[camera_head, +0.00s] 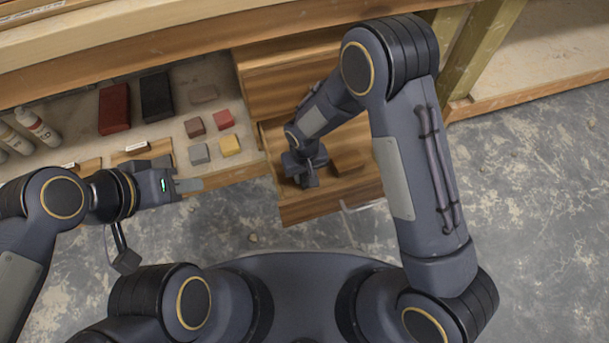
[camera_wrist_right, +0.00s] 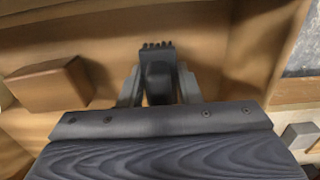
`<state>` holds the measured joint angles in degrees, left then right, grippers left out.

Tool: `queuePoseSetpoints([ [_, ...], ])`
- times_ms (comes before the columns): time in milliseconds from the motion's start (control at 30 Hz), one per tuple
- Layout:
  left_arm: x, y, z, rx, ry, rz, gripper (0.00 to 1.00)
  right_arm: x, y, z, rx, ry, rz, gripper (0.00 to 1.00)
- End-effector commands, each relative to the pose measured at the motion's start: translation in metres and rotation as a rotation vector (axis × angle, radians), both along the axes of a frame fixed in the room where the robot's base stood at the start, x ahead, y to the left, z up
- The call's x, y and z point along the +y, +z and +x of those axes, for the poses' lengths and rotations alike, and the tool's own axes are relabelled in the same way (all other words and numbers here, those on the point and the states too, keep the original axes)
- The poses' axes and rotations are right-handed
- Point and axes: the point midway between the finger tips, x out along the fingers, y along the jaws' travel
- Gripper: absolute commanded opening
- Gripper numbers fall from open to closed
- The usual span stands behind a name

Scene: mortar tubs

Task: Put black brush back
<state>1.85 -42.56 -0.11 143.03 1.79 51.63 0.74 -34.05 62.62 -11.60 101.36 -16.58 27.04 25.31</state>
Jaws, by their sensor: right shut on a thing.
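The black brush (camera_wrist_right: 157,68) is between the two fingers of my right gripper (camera_wrist_right: 158,88), its toothed or bristled end pointing away from the wrist. My right gripper (camera_head: 306,178) is shut on it and reaches down into an open wooden drawer (camera_head: 335,203). I cannot tell whether the brush touches the drawer floor. In the head view the brush is mostly hidden by the gripper. My left gripper (camera_head: 186,186) is in front of the shelf's near edge, with no object seen in it; its finger gap is not clear.
A brown block (camera_head: 347,163) lies in the drawer beside my right gripper, also in the wrist view (camera_wrist_right: 48,85). The shelf (camera_head: 75,115) holds a red block (camera_head: 114,108), a black block (camera_head: 156,97), several small coloured blocks and white bottles (camera_head: 37,127).

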Motion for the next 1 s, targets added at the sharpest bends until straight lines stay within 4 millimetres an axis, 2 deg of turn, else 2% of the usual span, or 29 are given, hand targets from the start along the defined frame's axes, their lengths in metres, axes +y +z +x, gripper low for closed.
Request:
queuePoseSetpoints([
  [367,0.000,-0.005,0.000,0.000,0.000,0.000,0.36,0.000,-0.007,0.000,-0.001,0.001,0.000,0.09],
  [400,0.000,-0.004,0.000,0.000,0.000,0.000,0.36,0.000,-0.006,0.000,-0.001,0.001,0.000,0.33],
  [567,0.000,-0.004,0.000,0.000,0.000,0.000,0.36,0.000,-0.006,0.000,-0.001,0.001,0.000,0.52],
  [833,0.000,-0.003,0.000,0.000,0.000,0.000,0.36,0.000,-0.004,0.000,-0.001,0.001,0.000,0.52],
  [1000,0.000,0.007,0.000,0.000,0.000,0.000,0.36,0.001,0.014,0.001,-0.003,0.001,0.002,0.52],
])
